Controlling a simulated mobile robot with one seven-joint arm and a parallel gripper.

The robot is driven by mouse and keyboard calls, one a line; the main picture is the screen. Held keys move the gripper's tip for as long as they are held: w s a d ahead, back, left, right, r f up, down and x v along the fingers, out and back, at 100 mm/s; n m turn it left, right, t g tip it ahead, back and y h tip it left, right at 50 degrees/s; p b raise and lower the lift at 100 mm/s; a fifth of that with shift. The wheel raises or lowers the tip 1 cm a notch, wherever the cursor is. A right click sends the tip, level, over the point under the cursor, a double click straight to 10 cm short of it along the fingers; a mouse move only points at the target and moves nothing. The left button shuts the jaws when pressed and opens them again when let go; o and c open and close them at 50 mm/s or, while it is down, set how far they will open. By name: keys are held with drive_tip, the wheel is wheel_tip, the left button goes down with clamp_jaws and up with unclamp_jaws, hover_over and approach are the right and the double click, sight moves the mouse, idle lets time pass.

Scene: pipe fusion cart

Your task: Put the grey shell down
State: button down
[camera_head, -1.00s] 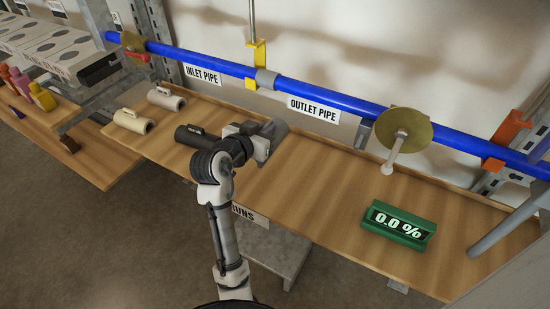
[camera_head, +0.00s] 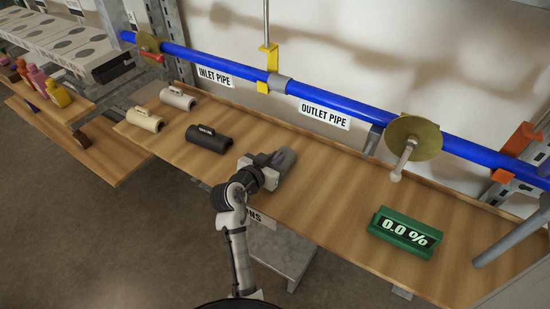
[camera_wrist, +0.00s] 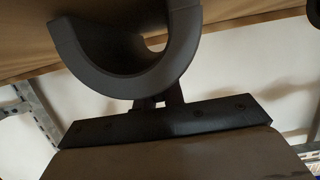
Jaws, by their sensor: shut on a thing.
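My gripper (camera_head: 264,166) is shut on the grey shell (camera_head: 284,160), a dark grey half-pipe piece, over the middle of the wooden bench (camera_head: 330,205). In the wrist view, the shell (camera_wrist: 125,72) shows end-on as a C-shaped curve, held by the fingers (camera_wrist: 160,101) at its outer side. The bench board (camera_wrist: 30,40) lies close beyond its open side. I cannot tell whether the shell touches the board.
A black shell (camera_head: 208,139), a cream shell (camera_head: 145,119) and a light grey shell (camera_head: 178,98) lie to the left. A green display (camera_head: 404,233) reading 0.0 % stands right. The blue pipe (camera_head: 345,106) runs behind. Bench between gripper and display is clear.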

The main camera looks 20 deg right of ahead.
drive_tip(key=shift+s+f+b, duration=0.15)
drive_tip(key=shift+f+b, duration=0.45)
drive_tip(key=shift+f, duration=0.05)
drive_tip(key=c, duration=1.5)
unclamp_jaws()
drive_tip(key=shift+f, duration=0.15)
drive_tip(key=shift+r+p, duration=0.7)
drive_tip(key=shift+p, duration=0.1)
drive_tip(key=b+v, duration=0.2)
drive_tip(key=v, duration=1)
drive_tip(key=shift+r+b, duration=0.15)
drive_tip(key=shift+b, duration=0.15)
